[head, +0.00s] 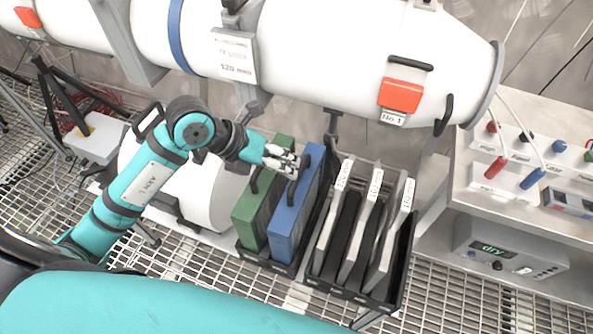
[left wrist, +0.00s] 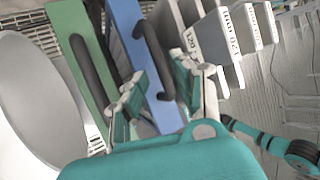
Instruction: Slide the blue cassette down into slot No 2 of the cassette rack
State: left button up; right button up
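The blue cassette (head: 286,236) stands upright beside a green cassette (head: 253,221) in a dark holder (head: 264,262). It has a dark arched handle on top, clear in the left wrist view (left wrist: 152,52). My left gripper (head: 284,160) is at the top of the blue cassette. In the left wrist view its fingers (left wrist: 160,75) are apart, one on each side of the handle; contact is not visible. The dark rack (head: 349,293) to the right holds several pale upright plates with labels too small to read, so I cannot tell slot No 2. My right gripper is not in view.
A large white pipe (head: 320,45) with an orange latch (head: 400,95) runs above the cassettes. A steel bench (head: 470,185) with plugs and a grey box showing "dry" (head: 510,250) stands at the right. Grating floor lies in front.

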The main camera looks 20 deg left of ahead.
pick_arm(q)
jog(key=v, duration=0.5)
jog(key=shift+s+a+r, duration=0.1)
jog(key=shift+r, duration=0.05)
dwell(0.3)
